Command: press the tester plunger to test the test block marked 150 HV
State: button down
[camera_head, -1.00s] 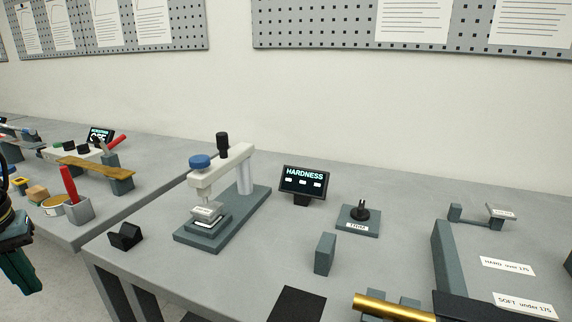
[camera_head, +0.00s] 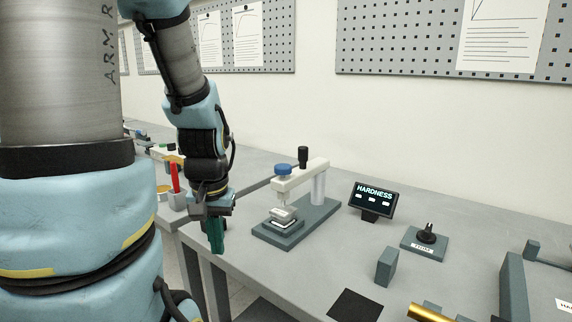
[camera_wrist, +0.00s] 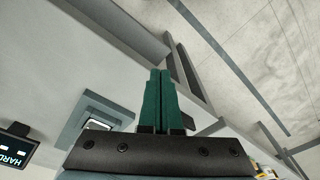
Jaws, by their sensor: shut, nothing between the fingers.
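The hardness tester (camera_head: 318,205) stands on the grey bench in the head view, a white arm on a post over a dark base. Its plunger has a blue cap (camera_head: 283,170) at the front end of the arm. A pale test block (camera_head: 283,214) sits on the tester's stage below it; its marking is too small to read. My gripper (camera_head: 216,250) is shut and empty, pointing down to the left of the tester, apart from it. In the wrist view my gripper (camera_wrist: 157,75) shows two green fingers together, and the tester's stage (camera_wrist: 97,125) lies to their left.
A display reading HARDNESS (camera_head: 373,199) stands right of the tester. A black knob on a base (camera_head: 426,238), a small grey block (camera_head: 386,267) and a brass cylinder (camera_head: 430,313) are further right. A red-handled tool (camera_head: 174,178) stands on the neighbouring bench at left.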

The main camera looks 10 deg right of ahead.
jog(key=w+d+r+m+y+p, duration=0.2)
jog(key=w+d+r+m+p, duration=0.15)
jog(key=r, duration=0.25)
jog(key=w+d+r+m+y+p, duration=0.2)
jog(key=d+r+m+p, duration=0.2)
jog(key=r+m, duration=0.1)
notch_tip(320, 180, up, 13)
jog(key=m+t+y+p, duration=0.3)
jog(key=m+t+p, duration=0.1)
jog(key=m, duration=0.1)
send_over(288, 166)
jog(key=shift+f, duration=0.15)
jog(key=shift+f, duration=0.1)
notch_tip(288, 166, down, 9)
jog(key=b, duration=0.6)
jog(key=shift+b, duration=0.35)
jog(key=shift+f, duration=0.25)
